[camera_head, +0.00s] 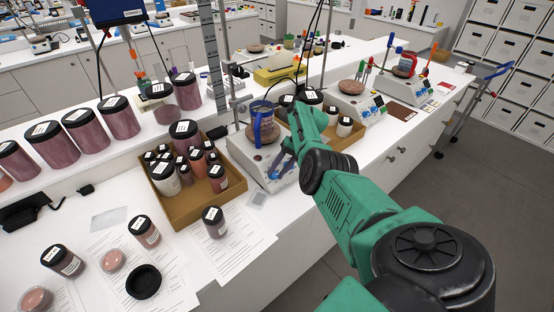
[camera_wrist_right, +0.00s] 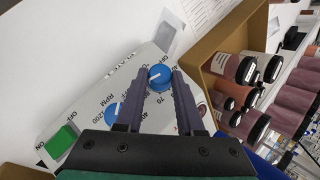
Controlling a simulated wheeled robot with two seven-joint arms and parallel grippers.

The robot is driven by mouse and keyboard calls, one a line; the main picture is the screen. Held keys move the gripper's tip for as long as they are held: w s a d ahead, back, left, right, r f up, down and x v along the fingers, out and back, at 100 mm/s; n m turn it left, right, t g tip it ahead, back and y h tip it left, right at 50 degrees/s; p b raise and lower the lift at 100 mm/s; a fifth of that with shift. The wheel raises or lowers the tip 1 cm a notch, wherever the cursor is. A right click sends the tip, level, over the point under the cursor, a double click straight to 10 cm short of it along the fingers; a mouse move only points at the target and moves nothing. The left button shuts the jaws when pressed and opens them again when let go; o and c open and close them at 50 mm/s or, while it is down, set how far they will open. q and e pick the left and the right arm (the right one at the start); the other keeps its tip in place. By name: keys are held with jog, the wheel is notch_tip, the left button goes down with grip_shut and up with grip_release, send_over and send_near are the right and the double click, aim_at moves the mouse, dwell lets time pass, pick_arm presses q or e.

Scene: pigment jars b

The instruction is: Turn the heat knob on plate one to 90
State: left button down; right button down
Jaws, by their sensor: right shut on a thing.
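Plate one (camera_head: 262,178) is a white-topped hot plate in the middle of the head view, with a blue-handled vessel (camera_head: 263,128) on it. My right gripper (camera_head: 280,160) reaches its front panel. In the right wrist view, the two dark fingers of my right gripper (camera_wrist_right: 161,82) are shut on the blue heat knob (camera_wrist_right: 159,74), one on each side. The knob has a white pointer line; its exact reading is not clear. A second blue knob (camera_wrist_right: 114,113), marked RPM, and a green switch (camera_wrist_right: 62,140) are left of the fingers. My left gripper is not in view.
A cardboard tray (camera_head: 181,218) of dark-lidded jars stands left of the plate; its edge is close to the right finger in the wrist view. Another tray (camera_head: 342,135) and more hot plates (camera_head: 352,108) stand beyond my right arm. Papers and jars lie at front left.

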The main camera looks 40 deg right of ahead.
jog(key=shift+s+f+m+t+y, duration=0.2)
jog(key=shift+m+t+y, duration=0.25)
jog(key=shift+m, duration=0.3)
jog(key=shift+s+f+m+t+y, duration=0.15)
jog(key=shift+m+t+y, duration=0.3)
jog(key=shift+m, duration=0.3)
jog(key=c, duration=0.5)
grip_release()
jog(key=shift+w, duration=0.1)
jog(key=shift+r, duration=0.1)
